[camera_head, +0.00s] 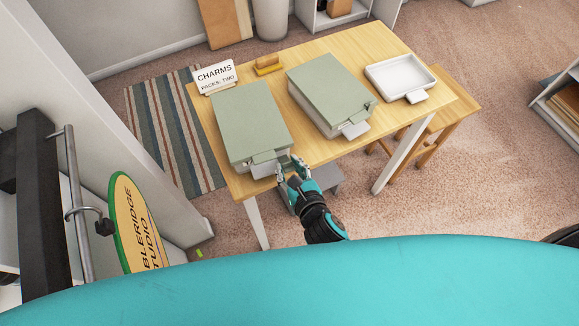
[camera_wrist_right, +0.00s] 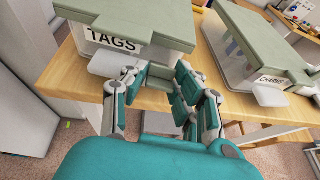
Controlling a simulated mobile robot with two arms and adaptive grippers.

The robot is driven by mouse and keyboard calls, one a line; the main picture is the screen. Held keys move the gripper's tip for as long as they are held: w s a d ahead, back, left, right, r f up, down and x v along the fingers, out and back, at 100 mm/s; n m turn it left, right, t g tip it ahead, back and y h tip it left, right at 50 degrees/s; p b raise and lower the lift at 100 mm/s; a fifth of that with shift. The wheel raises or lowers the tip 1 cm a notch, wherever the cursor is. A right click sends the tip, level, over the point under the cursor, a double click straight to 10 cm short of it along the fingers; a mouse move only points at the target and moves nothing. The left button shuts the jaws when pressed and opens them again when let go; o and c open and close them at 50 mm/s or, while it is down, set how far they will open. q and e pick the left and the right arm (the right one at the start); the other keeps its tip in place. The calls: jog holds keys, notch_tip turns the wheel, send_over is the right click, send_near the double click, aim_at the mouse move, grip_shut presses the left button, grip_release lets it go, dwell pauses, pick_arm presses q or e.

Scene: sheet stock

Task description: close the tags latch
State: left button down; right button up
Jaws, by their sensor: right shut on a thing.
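The tags box (camera_head: 248,120) is a sage-green lidded box on the left of the table. Its lid is down, and its TAGS label shows in the right wrist view (camera_wrist_right: 113,41). The tags latch (camera_head: 268,158) is a green flap at the box's front edge; in the right wrist view it juts out (camera_wrist_right: 122,28). My right gripper (camera_head: 290,168) is at the box's front right corner. In the right wrist view its fingers (camera_wrist_right: 158,92) stand on either side of a small green part below the flap, which seems to belong to the latch. My left gripper is not in view.
A second green box (camera_head: 328,90), labelled CHARMS in the wrist view, stands to the right. A white tray (camera_head: 400,75) lies at the table's right end. A CHARMS sign (camera_head: 215,78) and a yellow-brown holder (camera_head: 268,65) are at the back. A wooden stool (camera_head: 440,120) stands beside the table.

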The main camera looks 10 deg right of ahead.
jog(key=shift+w+a+r+g+p, duration=0.15)
jog(key=shift+r+g+p, duration=0.25)
jog(key=shift+p, duration=1.15)
jog(key=shift+w+d+r+g+p, duration=0.15)
jog(key=shift+r+p, duration=0.35)
jog(key=shift+p, duration=1.05)
grip_shut()
jog(key=shift+w+g, duration=0.15)
jog(key=shift+g, duration=0.2)
jog(key=shift+a+f, duration=0.1)
jog(key=shift+f, duration=0.1)
jog(key=shift+f+g+h, duration=0.1)
jog(key=shift+g+h, duration=0.2)
jog(key=shift+g, duration=0.1)
jog(key=o, duration=1)
grip_release()
jog(key=v, duration=1.2)
